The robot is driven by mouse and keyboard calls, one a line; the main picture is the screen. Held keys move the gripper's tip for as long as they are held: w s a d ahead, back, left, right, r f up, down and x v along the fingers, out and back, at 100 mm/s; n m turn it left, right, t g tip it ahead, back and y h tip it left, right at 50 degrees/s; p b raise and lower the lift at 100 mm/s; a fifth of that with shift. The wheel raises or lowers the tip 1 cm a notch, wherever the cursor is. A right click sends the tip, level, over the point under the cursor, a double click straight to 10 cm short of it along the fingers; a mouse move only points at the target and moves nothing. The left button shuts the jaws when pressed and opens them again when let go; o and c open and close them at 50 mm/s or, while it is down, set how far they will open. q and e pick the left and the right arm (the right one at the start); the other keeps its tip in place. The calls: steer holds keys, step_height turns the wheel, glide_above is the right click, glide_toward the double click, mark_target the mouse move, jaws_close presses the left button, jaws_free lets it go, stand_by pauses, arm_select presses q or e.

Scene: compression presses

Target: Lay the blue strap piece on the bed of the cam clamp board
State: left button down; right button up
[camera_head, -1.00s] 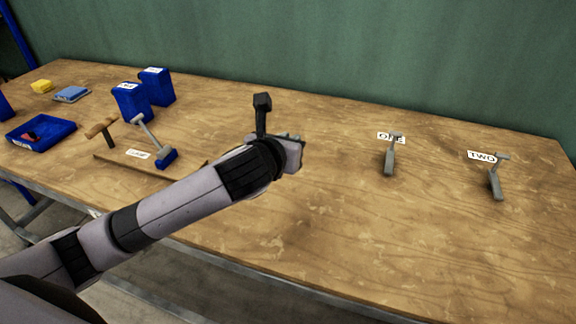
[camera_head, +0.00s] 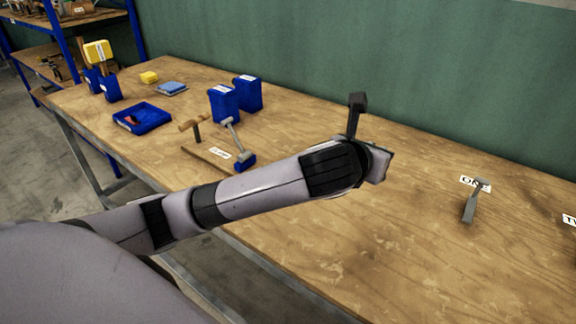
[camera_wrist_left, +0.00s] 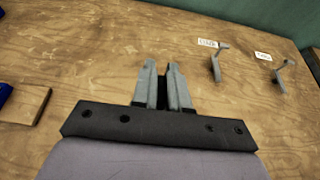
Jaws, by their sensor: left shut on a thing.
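My left gripper (camera_wrist_left: 163,88) is shut on a small dark piece (camera_wrist_left: 163,92) between its fingers; its shape and true colour are mostly hidden. In the head view the gripper end (camera_head: 379,165) is over the table, right of the cam clamp board, with the fingers hidden behind the wrist. The cam clamp board (camera_head: 202,152) is a low wooden board with a white label, a T-shaped wooden handle and a grey lever with a blue block (camera_head: 243,163) at its foot. I cannot make out a blue strap piece for sure. My right gripper is not in view.
Grey levers stand by the labels ONE (camera_head: 474,182) and TWO (camera_head: 570,219). The table between the board and ONE is clear.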

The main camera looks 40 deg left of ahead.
arm_select(q)
steer(key=w+a+f+n+g+y, duration=0.1)
steer(key=w+a+f+n+y, duration=0.1)
steer(key=w+a+n+y, duration=0.45)
steer(key=n+g+y, duration=0.6)
steer(key=n+g, duration=0.1)
glide_above(245, 155)
steer(key=w+d, duration=0.6)
steer(key=d, duration=0.4)
step_height(245, 155, down, 6)
steer(key=s+a+f+n+g, duration=0.1)
steer(key=a, duration=0.1)
steer(key=s+a+f+n+g+y, duration=0.1)
steer(key=s+a+f+g, duration=0.1)
steer(key=a, duration=0.1)
steer(key=s+a+f+n+g, duration=0.1)
steer(key=s+a+n, duration=0.1)
steer(key=shift+s+a+f+g, duration=0.15)
steer(key=shift+a+f+g, duration=0.05)
steer(key=shift+f+g, duration=0.1)
steer(key=shift+s+a+f+n+g, duration=0.2)
steer(key=shift+s+a+n+g, duration=0.05)
steer(key=shift+s+g, duration=0.1)
steer(key=shift+y, duration=0.25)
steer(key=shift+f+b, duration=1.2)
steer(key=shift+f, duration=0.45)
